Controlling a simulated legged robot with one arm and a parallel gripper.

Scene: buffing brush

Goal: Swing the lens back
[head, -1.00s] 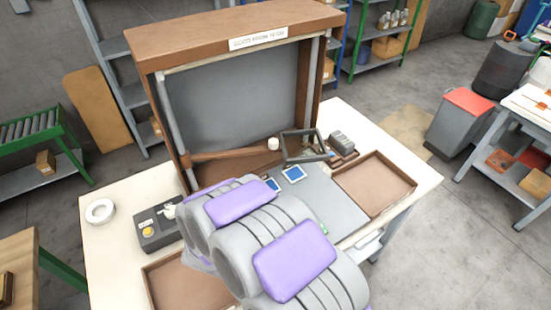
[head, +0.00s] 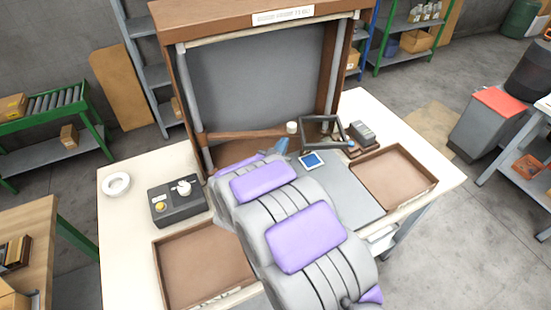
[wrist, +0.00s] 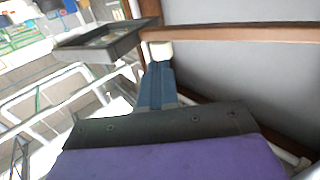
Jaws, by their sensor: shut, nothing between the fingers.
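The lens (head: 341,127) is a dark square frame over the back right of the work area, beside the booth opening. It also shows in the wrist view (wrist: 72,42), at upper left, tilted and seen edge-on. My gripper (head: 283,143) is in front of the booth, left of the lens and apart from it. In the wrist view my gripper's blue fingers (wrist: 158,70) are together and empty. A small white cylinder (head: 292,127) shows just beyond the fingertips; I cannot tell whether they touch it. My arm hides part of the bench.
The brown-framed booth (head: 262,75) stands at the back. A control box (head: 178,207) with knobs and a white ring (head: 117,184) lie left. A small dark block (head: 362,134) sits right of the lens.

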